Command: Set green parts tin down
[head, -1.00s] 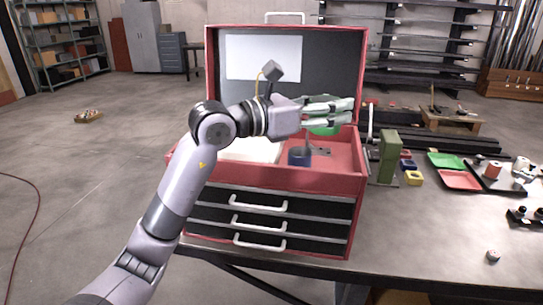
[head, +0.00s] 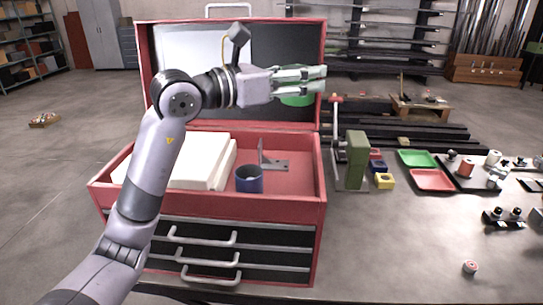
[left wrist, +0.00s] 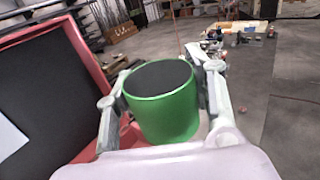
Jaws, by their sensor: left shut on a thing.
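My left gripper (head: 300,80) is shut on the green parts tin (left wrist: 162,105). In the left wrist view the tin is an open, dark-mouthed cylinder between the two fingers. In the head view the tin (head: 297,100) shows just below the fingers, partly hidden by them. It is held in the air above the right side of the open red toolbox (head: 290,208), in front of its raised lid. My right gripper does not show.
The toolbox's top tray holds a blue cup (head: 249,180), a grey metal bracket (head: 272,162) and white blocks (head: 205,160). A green press (head: 356,160) stands right of the box. Beyond are green (head: 417,158) and red (head: 432,180) trays. The front right tabletop is mostly clear.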

